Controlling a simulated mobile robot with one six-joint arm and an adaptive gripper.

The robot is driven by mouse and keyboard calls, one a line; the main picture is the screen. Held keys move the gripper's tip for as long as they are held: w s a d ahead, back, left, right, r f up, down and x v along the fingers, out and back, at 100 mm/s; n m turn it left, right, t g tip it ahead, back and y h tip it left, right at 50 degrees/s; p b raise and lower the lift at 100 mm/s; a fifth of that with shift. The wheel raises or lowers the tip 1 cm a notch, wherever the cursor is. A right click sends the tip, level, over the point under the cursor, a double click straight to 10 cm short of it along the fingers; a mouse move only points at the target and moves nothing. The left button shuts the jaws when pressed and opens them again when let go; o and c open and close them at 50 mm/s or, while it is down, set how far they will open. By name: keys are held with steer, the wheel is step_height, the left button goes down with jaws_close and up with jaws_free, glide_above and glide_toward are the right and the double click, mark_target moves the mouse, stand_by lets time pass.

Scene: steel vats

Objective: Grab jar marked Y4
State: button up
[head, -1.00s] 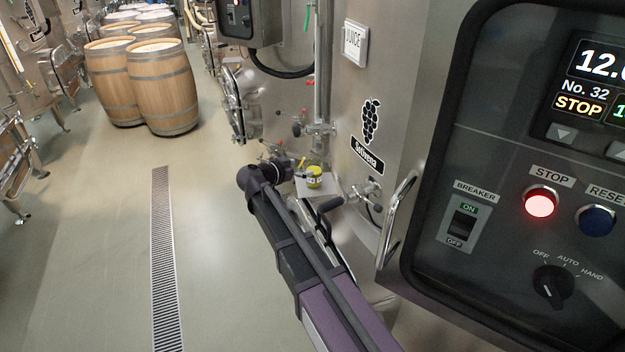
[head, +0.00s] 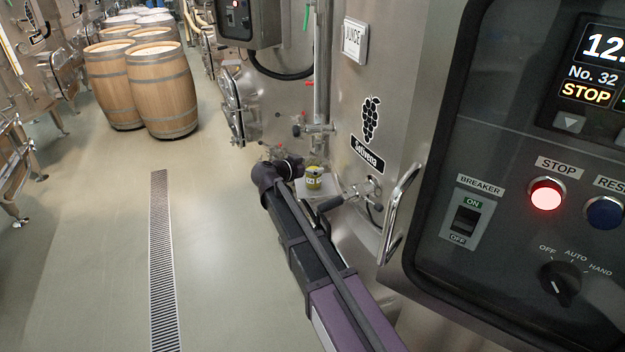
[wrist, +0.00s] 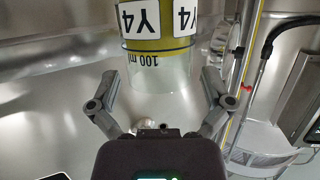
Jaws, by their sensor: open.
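The jar marked Y4 (wrist: 157,50) is clear glass with yellow contents and white labels reading Y4. It appears upside down at the top centre of the wrist view, its far end cut off. In the head view the small yellow jar (head: 314,178) stands on a small shelf (head: 312,194) by the steel vat. My gripper (wrist: 160,84) is open, with one finger on each side of the jar's near end. Gaps show between the fingers and the glass, so it is not gripped. In the head view my wrist is just left of the jar and the fingers are hard to make out.
A valve with a black handle (head: 330,204) sits right of the jar on the vat wall. A control panel (head: 540,220) fills the right side. Wooden barrels (head: 160,90) stand at the far left. The floor around the drain grate (head: 160,250) is clear.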

steer(key=shift+w+d+f, duration=0.15)
steer(key=shift+w+d, duration=0.15)
steer(key=shift+w, duration=0.05)
stand_by(0.3)
steer(key=c, duration=1.2)
